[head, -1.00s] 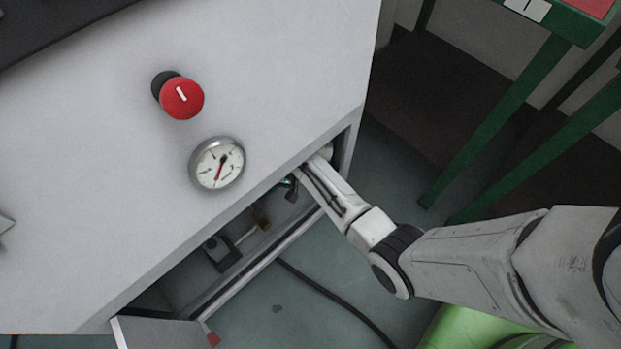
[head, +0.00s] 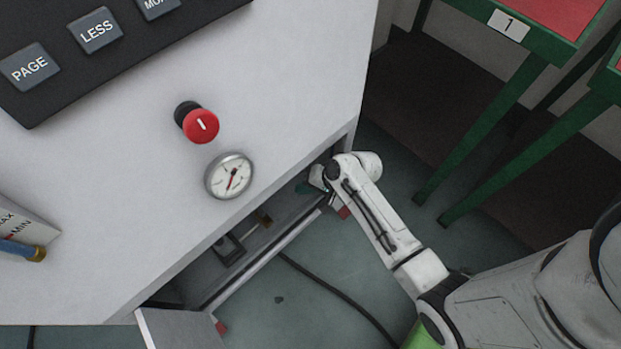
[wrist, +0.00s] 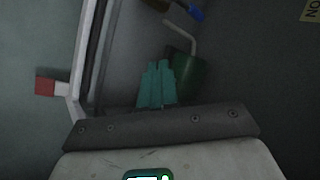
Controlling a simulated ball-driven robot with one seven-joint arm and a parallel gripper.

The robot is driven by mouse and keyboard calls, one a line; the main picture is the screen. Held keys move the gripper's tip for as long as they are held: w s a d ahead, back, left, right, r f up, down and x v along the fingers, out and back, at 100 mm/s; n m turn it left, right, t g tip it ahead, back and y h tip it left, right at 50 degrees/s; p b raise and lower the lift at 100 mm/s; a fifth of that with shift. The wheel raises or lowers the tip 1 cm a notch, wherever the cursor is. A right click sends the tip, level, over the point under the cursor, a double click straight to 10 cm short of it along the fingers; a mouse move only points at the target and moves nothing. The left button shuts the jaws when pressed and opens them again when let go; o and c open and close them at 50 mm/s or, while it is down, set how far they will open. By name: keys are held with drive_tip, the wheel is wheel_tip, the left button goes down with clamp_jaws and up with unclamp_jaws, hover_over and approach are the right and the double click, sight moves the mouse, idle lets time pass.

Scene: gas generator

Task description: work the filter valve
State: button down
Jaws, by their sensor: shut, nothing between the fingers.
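My gripper (wrist: 157,84) shows in the wrist view with its teal fingers shut and empty. In the head view it is mostly hidden at the right end of the cabinet's low opening. Just beyond the fingers in the wrist view is a dark green rounded part (wrist: 188,76) with a bent grey rod (wrist: 183,34); I cannot tell whether the fingers touch it. A small blue piece (wrist: 196,13) shows at the top, beside a brown part. I cannot tell for sure which of these is the filter valve.
The white cabinet (head: 110,215) carries a red knob (head: 201,126) and a round gauge (head: 229,176). Its flap (head: 178,328) hangs open at lower left. A black cable (head: 335,295) lies on the floor. A green table (head: 530,45) stands at right.

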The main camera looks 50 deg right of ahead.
drive_tip(key=shift+p+v, duration=0.35)
drive_tip(key=shift+v, duration=0.95)
drive_tip(key=s+a+r+n+g+h+p, duration=0.1)
drive_tip(key=s+r+n+g+h, duration=0.15)
drive_tip(key=s+r+n, duration=0.45)
drive_tip(key=s+a+r+n+g+h, duration=0.2)
drive_tip(key=s+r+n+g, duration=0.25)
drive_tip(key=s+r, duration=0.35)
wheel_tip(320, 180, up, 23)
drive_tip(key=p, duration=2.3)
drive_tip(key=shift+s+f+t+p, duration=0.2)
drive_tip(key=shift+s+t+p, duration=0.1)
drive_tip(key=shift+t+p, duration=0.1)
